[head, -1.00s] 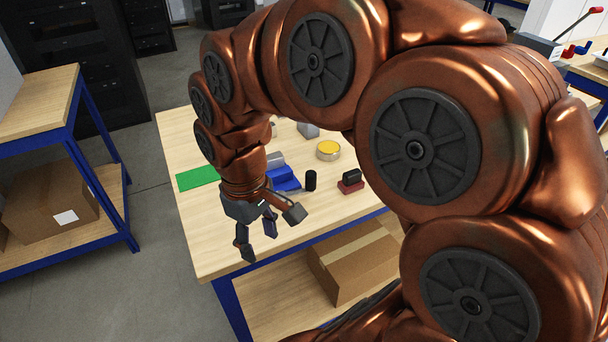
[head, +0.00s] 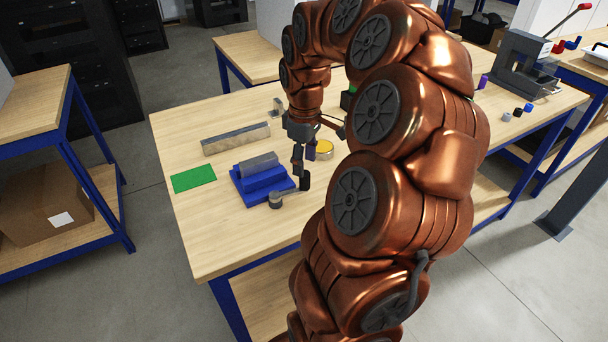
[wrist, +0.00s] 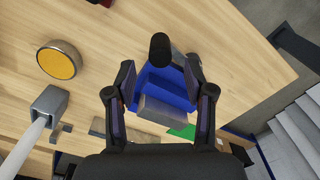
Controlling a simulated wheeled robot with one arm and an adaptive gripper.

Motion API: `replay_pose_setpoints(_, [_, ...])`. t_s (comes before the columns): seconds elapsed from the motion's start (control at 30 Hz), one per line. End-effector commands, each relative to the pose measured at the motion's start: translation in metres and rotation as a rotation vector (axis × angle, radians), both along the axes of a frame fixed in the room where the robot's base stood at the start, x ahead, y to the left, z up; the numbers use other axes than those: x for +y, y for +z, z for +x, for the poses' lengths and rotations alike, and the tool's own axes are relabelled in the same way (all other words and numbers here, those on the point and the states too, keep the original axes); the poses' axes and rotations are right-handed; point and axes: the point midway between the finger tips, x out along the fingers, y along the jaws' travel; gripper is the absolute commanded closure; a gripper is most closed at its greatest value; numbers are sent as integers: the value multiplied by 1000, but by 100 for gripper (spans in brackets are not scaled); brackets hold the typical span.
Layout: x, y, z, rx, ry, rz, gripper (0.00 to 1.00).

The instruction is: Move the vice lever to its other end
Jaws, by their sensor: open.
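The vice (head: 264,187) is blue with a grey jaw block and sits on the wooden table, left of my gripper in the head view. Its lever (head: 290,192) runs right from a round grey pivot to an upright black knob (head: 305,181). My gripper (head: 304,162) is open, pointing down above the knob end. In the wrist view the blue vice (wrist: 166,86) lies between and beyond the fingers of my gripper (wrist: 160,70), with the black knob (wrist: 160,47) near the middle, touching neither finger. The lever's bar is mostly hidden there.
A green plate (head: 194,179) and a long grey bar (head: 236,138) lie left of and behind the vice. A yellow-topped round tin (head: 324,149) stands close behind my gripper. The table's front left is clear. A grey press (head: 522,65) stands at the right.

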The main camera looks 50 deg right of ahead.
Motion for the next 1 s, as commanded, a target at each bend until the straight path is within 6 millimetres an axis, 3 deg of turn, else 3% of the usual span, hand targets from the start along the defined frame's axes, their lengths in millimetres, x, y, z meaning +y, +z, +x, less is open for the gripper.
replay_pose_setpoints(0.4, [0, -48, 0, 2, 0, 1, 47])
replay_pose_setpoints(0.8, [0, -54, 0, 0, -1, 0, 47])
replay_pose_setpoints(1.0, [0, -54, 0, 0, -1, 0, 67])
